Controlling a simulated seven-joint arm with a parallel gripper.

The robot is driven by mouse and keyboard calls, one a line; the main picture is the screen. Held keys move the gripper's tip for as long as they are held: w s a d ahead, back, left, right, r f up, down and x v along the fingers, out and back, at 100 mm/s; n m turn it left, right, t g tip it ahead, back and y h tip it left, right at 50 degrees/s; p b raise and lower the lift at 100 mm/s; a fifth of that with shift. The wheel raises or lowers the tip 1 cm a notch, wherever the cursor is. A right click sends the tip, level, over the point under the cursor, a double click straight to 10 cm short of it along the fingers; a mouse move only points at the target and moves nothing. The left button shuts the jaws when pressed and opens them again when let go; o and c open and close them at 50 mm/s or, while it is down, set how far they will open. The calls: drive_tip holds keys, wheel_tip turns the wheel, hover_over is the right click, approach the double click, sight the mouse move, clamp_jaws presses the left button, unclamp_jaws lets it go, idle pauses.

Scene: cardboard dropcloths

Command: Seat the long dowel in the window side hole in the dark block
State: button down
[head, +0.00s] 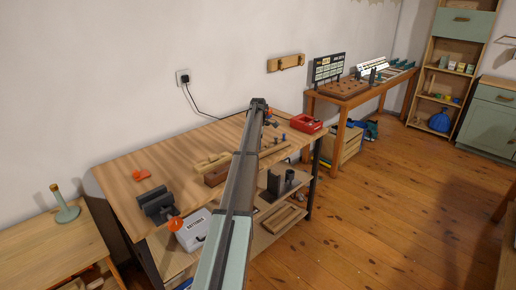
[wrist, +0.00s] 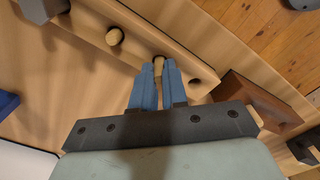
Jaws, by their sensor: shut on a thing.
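In the wrist view my gripper (wrist: 158,72) has its blue fingers shut on a slim tan dowel (wrist: 158,65). The dowel's visible end is at a pale wooden rack (wrist: 88,22); I cannot tell whether it stands in a rack hole or just above one. Another round peg end or filled hole (wrist: 115,36) and a dark open hole (wrist: 195,82) flank it. The dark brown block (wrist: 245,90) lies to the right, partly hidden by my gripper; its holes do not show. In the head view the dark block (head: 216,177) sits on the workbench, and my arm hides the gripper.
The workbench (head: 125,185) also holds a dark vise (head: 157,203), a pale block (head: 211,161), a long pale piece (head: 274,149), small blue pegs (head: 283,137) and a red box (head: 305,124). Bare wood shows at the bench's back left.

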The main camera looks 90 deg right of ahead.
drive_tip(key=r, duration=0.8)
drive_tip(key=shift+w+r, duration=0.2)
drive_tip(key=shift+r, duration=0.15)
drive_tip(key=w+a+r+n, duration=0.1)
drive_tip(key=w+a+r, duration=0.15)
drive_tip(key=w, duration=0.75)
hover_over(225, 172)
drive_tip(key=w, duration=0.4)
drive_tip(key=shift+w+a+f, duration=0.1)
drive_tip(key=shift+a+f, duration=0.1)
drive_tip(key=shift+f, duration=2.4)
drive_tip(key=shift+a+f, duration=0.2)
drive_tip(key=shift+f, duration=2.35)
drive_tip(key=shift+f, duration=0.1)
drive_tip(key=c, duration=1.1)
unclamp_jaws()
drive_tip(key=shift+c, duration=0.2)
